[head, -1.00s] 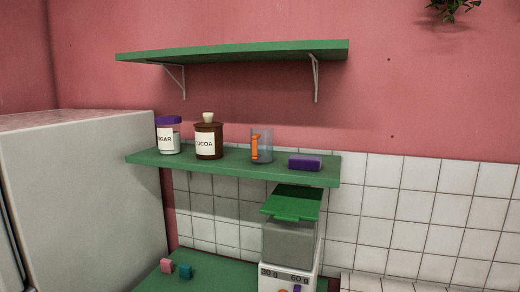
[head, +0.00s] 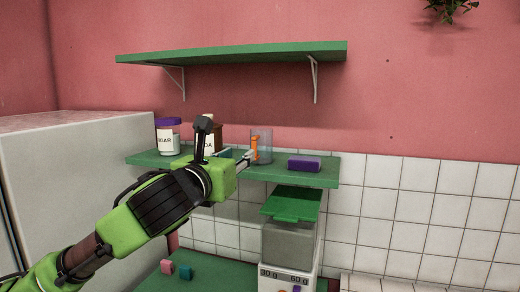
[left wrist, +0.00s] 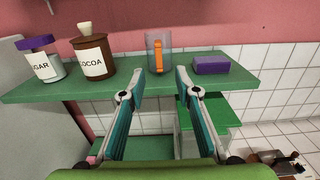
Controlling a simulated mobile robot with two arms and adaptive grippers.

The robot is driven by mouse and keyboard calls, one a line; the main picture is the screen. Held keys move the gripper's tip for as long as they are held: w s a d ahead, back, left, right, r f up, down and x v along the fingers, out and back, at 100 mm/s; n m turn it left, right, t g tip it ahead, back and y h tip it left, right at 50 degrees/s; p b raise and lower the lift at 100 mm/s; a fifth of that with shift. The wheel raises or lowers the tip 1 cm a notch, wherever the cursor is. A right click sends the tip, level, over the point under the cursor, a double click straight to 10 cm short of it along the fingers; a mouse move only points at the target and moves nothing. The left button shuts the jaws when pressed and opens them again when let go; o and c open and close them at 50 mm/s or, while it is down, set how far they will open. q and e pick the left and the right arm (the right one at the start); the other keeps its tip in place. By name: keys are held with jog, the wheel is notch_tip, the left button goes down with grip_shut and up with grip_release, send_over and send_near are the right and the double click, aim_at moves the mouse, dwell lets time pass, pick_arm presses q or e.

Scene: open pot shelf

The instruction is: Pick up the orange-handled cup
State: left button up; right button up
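The cup is clear grey with an orange handle, and it stands upright on the lower green shelf. It shows in the head view (head: 264,147) and in the left wrist view (left wrist: 158,52), where its orange handle faces me. My left gripper (head: 246,156) is in front of the shelf, close to the cup. In the left wrist view the gripper's two fingers (left wrist: 154,92) are spread apart, with nothing between them and the cup beyond the gap. From the head view I cannot tell the exact distance to the cup. My right gripper is not in view.
On the lower shelf (left wrist: 190,84) a cocoa jar (left wrist: 93,58) and a sugar jar (left wrist: 42,62) stand left of the cup. A purple block (left wrist: 211,65) lies to its right. A scale with a green-lidded container (head: 290,240) stands below. The upper shelf (head: 235,51) is empty.

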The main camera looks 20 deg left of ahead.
aim_at(253, 143)
pick_arm(q)
jog(key=w+p, duration=0.2)
jog(key=w, duration=0.6)
jog(key=shift+d, duration=0.15)
jog(key=shift+w+r, duration=0.1)
jog(key=shift+w, duration=0.05)
jog(key=w, duration=0.1)
jog(key=w+p, duration=0.1)
jog(key=w, duration=0.1)
jog(key=w+p, duration=0.1)
jog(key=shift+w+r, duration=0.15)
jog(key=shift+r, duration=0.1)
jog(key=shift+w+f, duration=0.1)
jog(key=shift+w, duration=0.15)
grip_shut()
